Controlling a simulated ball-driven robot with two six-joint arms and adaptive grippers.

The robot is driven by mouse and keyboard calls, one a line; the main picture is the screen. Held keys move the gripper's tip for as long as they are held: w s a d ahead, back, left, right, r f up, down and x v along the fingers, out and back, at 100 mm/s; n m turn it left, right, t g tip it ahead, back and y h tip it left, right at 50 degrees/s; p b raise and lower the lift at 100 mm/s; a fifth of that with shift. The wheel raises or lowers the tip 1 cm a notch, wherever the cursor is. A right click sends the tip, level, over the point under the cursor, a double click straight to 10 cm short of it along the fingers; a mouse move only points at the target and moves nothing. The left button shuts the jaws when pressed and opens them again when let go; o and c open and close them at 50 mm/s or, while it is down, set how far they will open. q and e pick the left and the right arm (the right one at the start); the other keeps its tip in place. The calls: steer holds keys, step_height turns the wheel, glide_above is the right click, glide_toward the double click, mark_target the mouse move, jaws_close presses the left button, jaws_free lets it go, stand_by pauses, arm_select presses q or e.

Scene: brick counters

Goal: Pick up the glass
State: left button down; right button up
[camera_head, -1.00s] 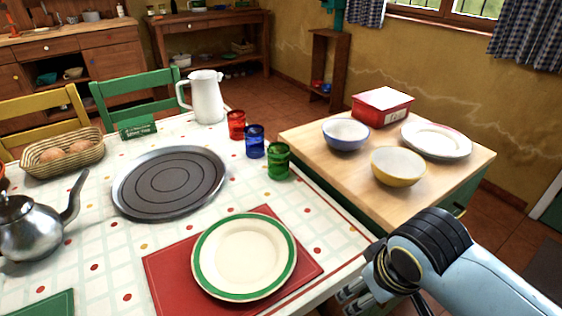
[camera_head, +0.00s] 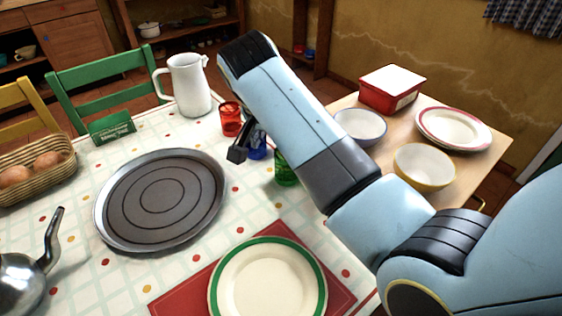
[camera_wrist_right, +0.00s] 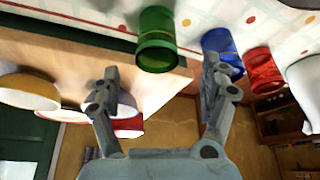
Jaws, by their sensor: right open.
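Three glasses stand in a row on the table: a red glass (camera_head: 231,120), a blue glass (camera_head: 258,154) and a green glass (camera_head: 285,175). My right arm partly covers the blue and green ones in the head view. My right gripper (camera_head: 244,147) is mostly hidden behind its own arm there, close to the glasses. In the right wrist view the right gripper (camera_wrist_right: 161,72) is open and empty. The green glass (camera_wrist_right: 157,40) shows between its fingers, beyond the tips. The blue glass (camera_wrist_right: 221,45) is behind the right-hand finger and the red glass (camera_wrist_right: 262,70) further right. My left gripper is out of view.
A white pitcher (camera_head: 188,88) stands behind the red glass. A round dark tray (camera_head: 115,235) and a green-rimmed plate (camera_head: 270,278) lie nearby. A wooden counter at right holds a blue bowl (camera_head: 361,126), yellow bowl (camera_head: 424,167), plates (camera_head: 453,128) and red box (camera_head: 391,89).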

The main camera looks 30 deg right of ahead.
steer(key=x, duration=0.3)
steer(key=shift+s+d+f, duration=0.1)
steer(key=shift+d+f, duration=0.05)
steer(key=shift+f, duration=0.25)
steer(key=x, duration=0.5)
steer(key=shift+f+b, duration=0.25)
steer(key=shift+b, duration=0.15)
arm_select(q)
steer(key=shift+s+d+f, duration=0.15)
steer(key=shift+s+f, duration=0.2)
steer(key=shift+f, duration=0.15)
arm_select(e)
steer(key=shift+s, duration=0.1)
steer(key=c, duration=0.4)
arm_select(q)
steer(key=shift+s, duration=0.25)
arm_select(e)
steer(key=c, duration=0.9)
